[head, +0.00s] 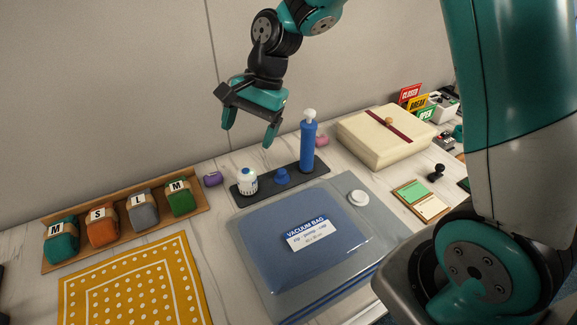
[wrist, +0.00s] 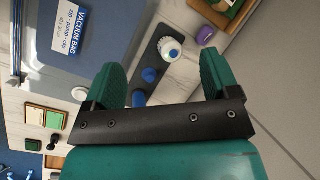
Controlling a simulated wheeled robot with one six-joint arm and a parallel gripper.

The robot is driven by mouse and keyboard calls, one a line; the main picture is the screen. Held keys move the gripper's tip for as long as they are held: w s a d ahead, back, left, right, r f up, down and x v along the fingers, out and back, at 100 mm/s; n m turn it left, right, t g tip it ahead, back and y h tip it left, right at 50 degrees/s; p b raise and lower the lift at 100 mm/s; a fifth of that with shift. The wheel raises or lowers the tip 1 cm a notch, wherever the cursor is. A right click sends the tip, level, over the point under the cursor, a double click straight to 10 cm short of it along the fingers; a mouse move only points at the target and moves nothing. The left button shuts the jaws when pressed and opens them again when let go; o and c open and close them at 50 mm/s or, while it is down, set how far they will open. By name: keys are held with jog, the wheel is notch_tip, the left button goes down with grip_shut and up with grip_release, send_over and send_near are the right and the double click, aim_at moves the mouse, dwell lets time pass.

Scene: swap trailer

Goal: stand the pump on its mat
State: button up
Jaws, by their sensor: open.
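The pump (head: 308,145) is a tall blue cylinder with a white knob. It stands upright at the right end of a dark strip mat (head: 265,185). In the wrist view the bottle (wrist: 169,50) and the blue piece (wrist: 149,75) show between the fingers; the pump is mostly hidden behind my gripper there.
A clear vacuum bag (head: 345,262) with a white valve lies in front of the mat. A cream box (head: 385,138) stands right of it. A tray of rolled bundles (head: 130,222) and a yellow dotted cloth (head: 135,285) lie left. The wall is close behind.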

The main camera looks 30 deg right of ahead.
jog(key=s+a+r+n, duration=0.1)
jog(key=s+r+n, duration=0.3)
jog(key=s+n, duration=0.4)
jog(key=s+a+r+n, duration=0.1)
jog(key=s+r+n, duration=0.3)
jog(key=s+n, duration=0.4)
jog(key=s, duration=0.7)
jog(key=shift+a+r+n, duration=0.2)
jog(key=shift+a+n, duration=0.15)
jog(key=shift+n, duration=0.05)
jog(key=shift+c, duration=0.4)
